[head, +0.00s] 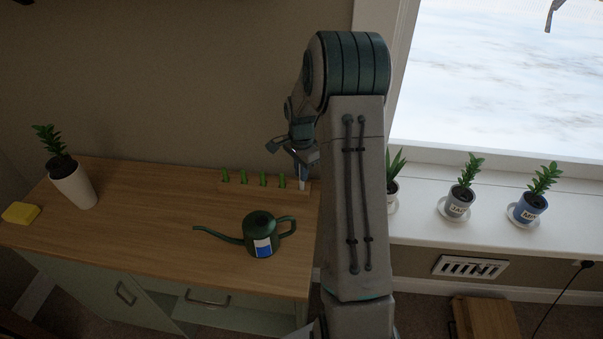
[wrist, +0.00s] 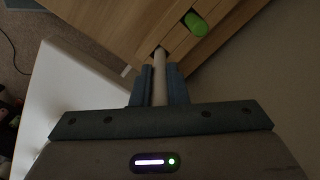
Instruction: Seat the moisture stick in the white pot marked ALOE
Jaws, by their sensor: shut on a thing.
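My gripper (head: 300,158) is at the right end of a wooden rack (head: 236,187) on the sideboard. It is shut on a pale moisture stick (wrist: 159,67). The stick runs out beyond the fingers (wrist: 159,88) to a dark slot in the wood; whether its tip is still inside I cannot tell. Several green-topped sticks (head: 263,179) stand in the rack, and one green top (wrist: 196,24) shows in the wrist view. A pale pot (head: 391,198) with a spiky, aloe-like plant is on the windowsill, partly hidden by my arm; no label on it is readable.
A grey labelled pot (head: 458,202) and a blue labelled pot (head: 529,208) stand on saucers along the sill (head: 420,226). A green watering can (head: 260,236) stands on the sideboard (head: 150,237). A tall white planter (head: 74,187) and yellow sponge (head: 20,213) are at left.

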